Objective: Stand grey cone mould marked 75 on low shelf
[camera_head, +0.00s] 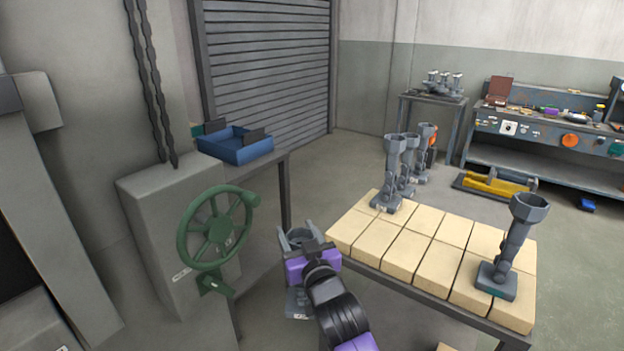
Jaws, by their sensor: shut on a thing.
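My gripper (305,248), with purple parts, is shut on a grey mould (298,302) left of the brick-topped table. The mould's open cup shows above the jaws and its base below them; its middle is hidden by my gripper. It looks about upright. I cannot read a number on it. Similar grey moulds stand on the table: one at the front right (508,260) and several at the back left (386,180). A pale block (445,347) shows low under the table at the picture's bottom edge; I cannot tell whether it lies on the low shelf.
The table (388,283) has bare tan bricks in its middle. A green handwheel (215,228) on a grey cabinet stands left of my gripper. A blue tray (235,146) sits behind it. A cluttered workbench (548,130) stands at the back right.

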